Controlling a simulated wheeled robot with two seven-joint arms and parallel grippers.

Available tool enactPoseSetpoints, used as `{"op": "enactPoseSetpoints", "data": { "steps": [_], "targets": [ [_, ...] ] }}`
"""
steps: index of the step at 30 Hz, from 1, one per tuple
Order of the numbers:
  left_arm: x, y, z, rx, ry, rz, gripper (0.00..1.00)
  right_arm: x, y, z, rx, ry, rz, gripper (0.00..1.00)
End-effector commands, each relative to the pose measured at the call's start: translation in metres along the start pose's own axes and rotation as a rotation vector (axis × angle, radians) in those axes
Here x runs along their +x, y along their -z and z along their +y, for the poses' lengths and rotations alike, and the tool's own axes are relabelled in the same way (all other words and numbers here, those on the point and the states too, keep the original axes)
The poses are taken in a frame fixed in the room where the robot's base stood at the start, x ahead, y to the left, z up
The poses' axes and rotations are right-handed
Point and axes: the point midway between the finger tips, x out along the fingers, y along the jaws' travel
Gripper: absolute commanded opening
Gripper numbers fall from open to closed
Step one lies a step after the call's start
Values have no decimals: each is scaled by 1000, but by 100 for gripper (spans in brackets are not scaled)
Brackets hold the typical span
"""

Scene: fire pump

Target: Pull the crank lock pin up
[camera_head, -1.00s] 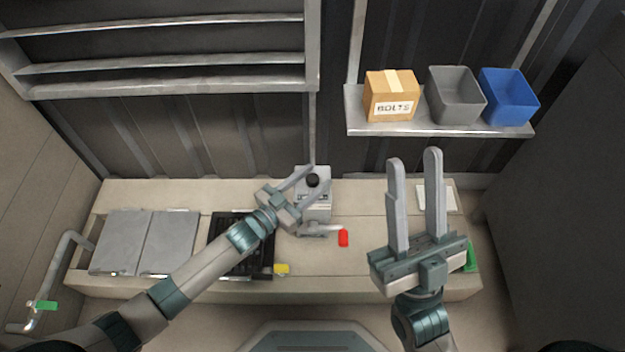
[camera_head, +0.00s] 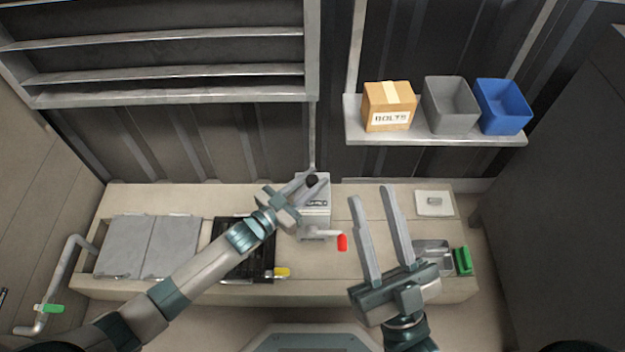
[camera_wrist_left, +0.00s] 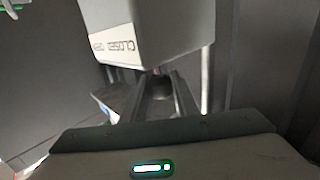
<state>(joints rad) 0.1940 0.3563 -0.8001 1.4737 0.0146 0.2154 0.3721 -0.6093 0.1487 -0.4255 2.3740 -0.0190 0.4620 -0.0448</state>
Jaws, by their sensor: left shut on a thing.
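The grey pump box (camera_head: 316,218) stands on the bench, with a black knob (camera_head: 311,180) on top, which I take to be the lock pin's knob. My left gripper (camera_head: 313,180) reaches to the box top and is shut on the knob. In the left wrist view the dark knob (camera_wrist_left: 160,88) shows between the fingers, beside the box (camera_wrist_left: 150,30) with its "CLOSED" label. The pin's shaft is mostly hidden. The crank (camera_head: 315,233) with its red handle (camera_head: 342,242) sits at the box's front. My right gripper (camera_head: 372,192) is open and empty, right of the box.
A shelf (camera_head: 430,133) above right holds a bolts carton (camera_head: 388,106), a grey bin (camera_head: 451,104) and a blue bin (camera_head: 503,106). A white plate (camera_head: 434,204) and a green part (camera_head: 463,261) are on the bench's right. A black grate (camera_head: 240,262) lies under my left arm.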

Motion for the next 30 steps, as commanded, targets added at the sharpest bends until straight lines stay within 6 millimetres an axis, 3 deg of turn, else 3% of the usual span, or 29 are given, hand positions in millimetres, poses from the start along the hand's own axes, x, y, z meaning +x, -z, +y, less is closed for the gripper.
{"op": "enactPoseSetpoints", "data": {
  "steps": [11, 12, 14, 25, 30],
  "targets": [
    [0, 6, 0, 0, -1, 5, 0, -5, -7, -4, 9, 1, -49, 31],
    [0, 6, 0, 0, -1, 6, 32, -5, -7, -4, 9, 1, -48, 31],
    [0, 6, 0, 0, -1, 5, 46, -5, -7, -4, 9, 1, -48, 31],
    [-1, 4, 0, 0, -1, 1, 46, -4, -7, -4, 9, 2, -47, 31],
    [-11, 3, 0, -1, 0, 0, 46, -3, -7, -5, 9, 3, -57, 31]
  ]
}}
